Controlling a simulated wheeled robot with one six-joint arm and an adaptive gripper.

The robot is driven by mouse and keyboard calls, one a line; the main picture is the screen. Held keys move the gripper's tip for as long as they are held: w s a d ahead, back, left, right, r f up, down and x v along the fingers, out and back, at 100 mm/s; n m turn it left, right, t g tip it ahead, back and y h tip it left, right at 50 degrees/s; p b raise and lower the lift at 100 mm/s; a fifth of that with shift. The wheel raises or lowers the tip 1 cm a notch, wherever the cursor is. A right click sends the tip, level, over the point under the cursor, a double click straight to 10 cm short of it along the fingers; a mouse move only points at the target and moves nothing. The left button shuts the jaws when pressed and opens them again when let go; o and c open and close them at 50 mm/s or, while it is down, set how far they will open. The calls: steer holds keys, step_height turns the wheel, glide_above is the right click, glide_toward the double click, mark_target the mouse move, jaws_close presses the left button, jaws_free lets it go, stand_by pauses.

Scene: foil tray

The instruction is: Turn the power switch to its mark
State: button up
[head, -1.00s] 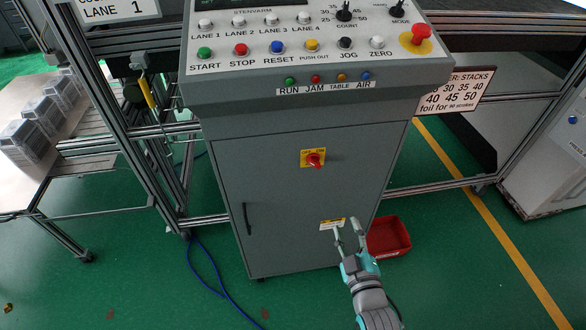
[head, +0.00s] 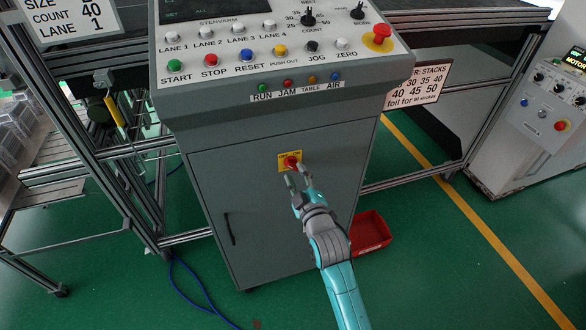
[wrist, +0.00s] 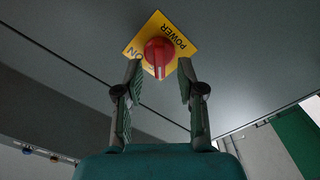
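The power switch (head: 291,162) is a red rotary knob on a yellow plate on the grey cabinet's front door. In the wrist view the red knob (wrist: 158,52) sits on its yellow plate (wrist: 176,38), which reads POWER and ON. My gripper (head: 299,176) is at the cabinet front, just below the knob. In the wrist view my gripper (wrist: 160,72) is open, with one finger on each side of the knob's lower part. The fingers look apart from the knob, and nothing is between them but open space. The knob's exact angle against its mark is too small to tell.
The control panel (head: 280,50) with buttons and a red emergency stop (head: 382,33) overhangs the door. A red bin (head: 369,232) stands on the floor at the right of the cabinet. A blue cable (head: 196,285) lies at the left. A metal frame (head: 110,160) stands left.

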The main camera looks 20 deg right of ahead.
mark_target(293, 169)
steer(key=shift+w, duration=1.6)
jaws_close()
